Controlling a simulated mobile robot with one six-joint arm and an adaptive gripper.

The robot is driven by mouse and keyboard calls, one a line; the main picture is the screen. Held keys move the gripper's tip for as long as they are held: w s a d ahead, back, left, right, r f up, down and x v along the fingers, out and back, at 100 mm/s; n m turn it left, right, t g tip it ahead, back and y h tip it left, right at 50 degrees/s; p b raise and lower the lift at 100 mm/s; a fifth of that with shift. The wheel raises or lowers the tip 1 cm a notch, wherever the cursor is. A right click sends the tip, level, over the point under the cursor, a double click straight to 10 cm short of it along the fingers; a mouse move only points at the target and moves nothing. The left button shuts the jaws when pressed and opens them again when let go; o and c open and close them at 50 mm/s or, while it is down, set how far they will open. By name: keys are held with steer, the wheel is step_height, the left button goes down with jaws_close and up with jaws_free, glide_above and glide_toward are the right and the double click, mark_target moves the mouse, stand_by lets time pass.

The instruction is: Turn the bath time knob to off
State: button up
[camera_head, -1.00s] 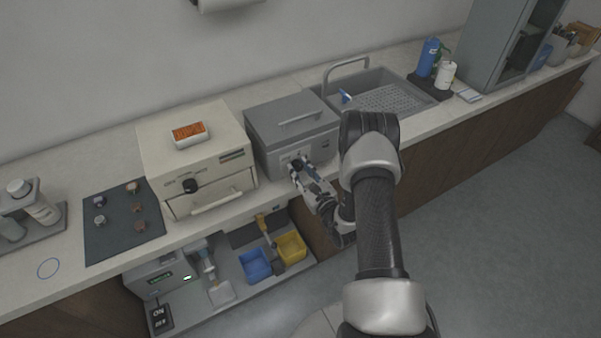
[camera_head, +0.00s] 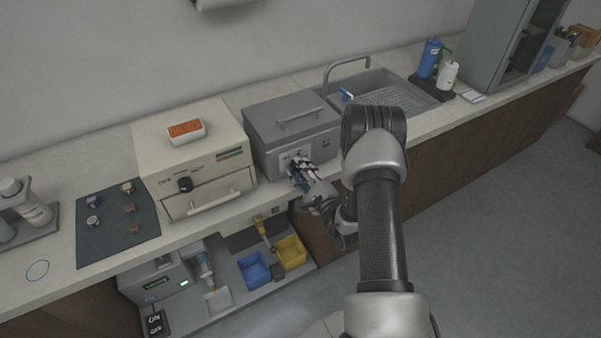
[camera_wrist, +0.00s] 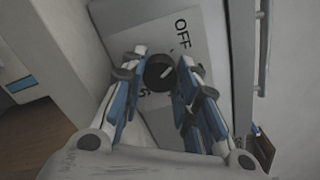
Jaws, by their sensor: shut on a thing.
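The bath (camera_head: 262,130) is a grey lidded box on the counter. Its time knob (camera_wrist: 158,73) is a round black knob with a light pointer line, on a pale label plate (camera_wrist: 200,50) marked OFF. My gripper (camera_wrist: 160,70) has its blue-and-white fingers on both sides of the knob and is shut on it. In the wrist view the pointer line slants toward the upper right, toward the OFF mark. In the head view my gripper (camera_head: 296,166) is at the front of the bath and hides the knob.
A cream oven (camera_head: 192,150) with its own black knob (camera_head: 185,184) stands left of the bath. A sink (camera_head: 385,92) is to the right. A dark mat (camera_head: 117,222) holds several small pieces. Blue (camera_head: 254,270) and yellow (camera_head: 291,252) bins sit on the lower shelf.

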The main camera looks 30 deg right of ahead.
steer(key=shift+n, duration=0.6)
steer(key=o, duration=1.1)
steer(key=shift+s, duration=0.1)
steer(key=s, duration=1.1)
steer(key=shift+s+d, duration=0.2)
steer(key=shift+s, duration=0.2)
